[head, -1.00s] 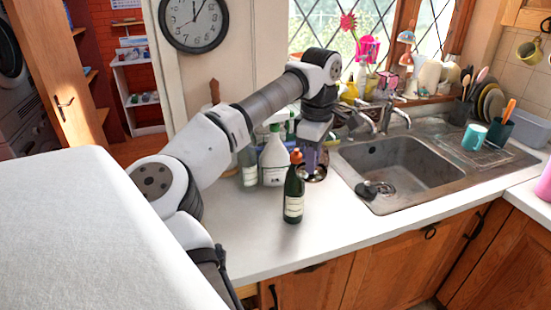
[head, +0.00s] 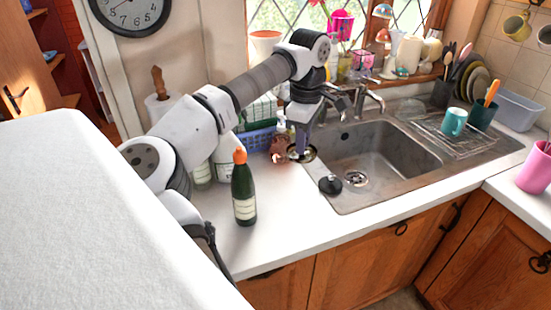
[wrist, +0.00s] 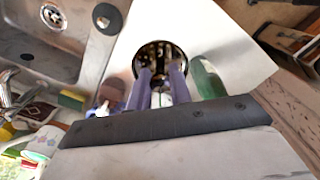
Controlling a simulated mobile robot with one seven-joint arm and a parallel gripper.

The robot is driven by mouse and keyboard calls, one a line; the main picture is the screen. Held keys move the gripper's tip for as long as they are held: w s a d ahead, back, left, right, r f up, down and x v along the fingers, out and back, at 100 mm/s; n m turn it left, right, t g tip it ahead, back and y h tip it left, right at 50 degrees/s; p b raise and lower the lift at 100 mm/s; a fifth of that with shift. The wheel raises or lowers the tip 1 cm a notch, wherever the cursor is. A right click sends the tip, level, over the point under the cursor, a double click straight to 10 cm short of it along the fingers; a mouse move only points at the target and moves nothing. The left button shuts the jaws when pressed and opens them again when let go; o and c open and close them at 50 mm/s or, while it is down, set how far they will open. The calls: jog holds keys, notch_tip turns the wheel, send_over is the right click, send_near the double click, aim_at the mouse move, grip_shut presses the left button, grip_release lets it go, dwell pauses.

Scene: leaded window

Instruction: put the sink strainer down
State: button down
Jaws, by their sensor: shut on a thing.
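The sink strainer (head: 303,155) is a round, shiny metal cup with dark openings. In the head view it is at the left rim of the sink (head: 402,165). In the wrist view the strainer (wrist: 160,50) shows against the white countertop. My gripper (head: 302,147) is above it, pointing down, with its purple fingers shut on it. The fingers also show in the wrist view (wrist: 158,85). The fingers hide part of the strainer. I cannot tell whether its underside touches the counter.
A dark green bottle (head: 244,190) with an orange cap stands on the counter to the left. A black stopper (head: 330,185) is by the sink's left side. The front counter is clear.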

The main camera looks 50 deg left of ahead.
notch_tip(320, 180, down, 18)
jog(key=b, duration=1.1)
jog(key=shift+f, duration=0.15)
jog(key=shift+f, duration=0.15)
jog(key=c, duration=1.3)
grip_release()
notch_tip(320, 180, up, 12)
jog(key=shift+r+b, duration=0.15)
jog(key=shift+b, duration=0.7)
